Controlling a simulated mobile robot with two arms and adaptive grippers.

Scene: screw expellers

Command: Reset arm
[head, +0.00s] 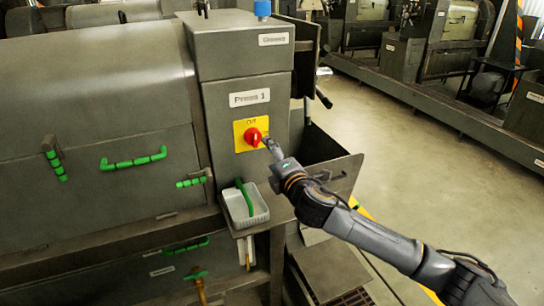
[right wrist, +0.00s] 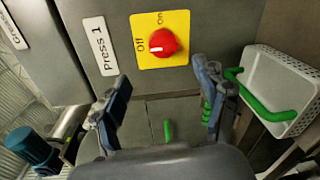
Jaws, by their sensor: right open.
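My right arm comes in from the lower right in the head view. Its gripper (head: 269,146) is just right of the red rotary knob (head: 253,137) on Press 1. In the right wrist view my right gripper (right wrist: 162,75) is open and empty, its two fingers well apart. The red knob (right wrist: 163,42) is beyond the fingertips, and nothing grips it. My left gripper is not in view.
A white perforated tray (head: 236,221) with a green handle-like piece (head: 244,197) is below the knob. Green handles (head: 133,159) are on the machine's left side. A metal side panel (head: 332,176) is behind my right arm. Open floor (head: 400,150) lies to the right.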

